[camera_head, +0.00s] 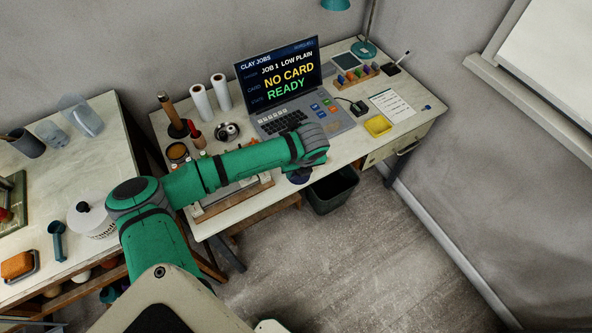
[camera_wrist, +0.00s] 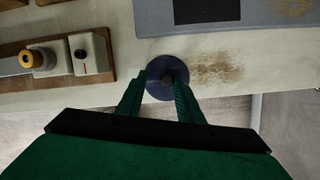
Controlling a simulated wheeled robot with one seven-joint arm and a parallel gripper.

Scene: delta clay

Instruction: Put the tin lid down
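The tin lid is a dark blue disc with a small brown knob. In the wrist view the lid (camera_wrist: 155,87) is between and just beyond the fingertips of my gripper (camera_wrist: 160,80). The fingers stand apart, with a gap left of the knob; the right finger overlaps the lid and looks close to the knob. In the head view the lid (camera_head: 299,177) shows partly below my wrist, at the workbench's front edge. Whether it rests on the bench or hangs just above is unclear. An open round tin (camera_head: 177,152) stands at the bench's left.
A laptop-like terminal (camera_head: 290,92) stands behind my arm. A yellow tray (camera_head: 378,125) is to the right. A dark bin (camera_head: 333,190) stands below the front edge. Bare bench (camera_wrist: 225,65) lies right of the lid.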

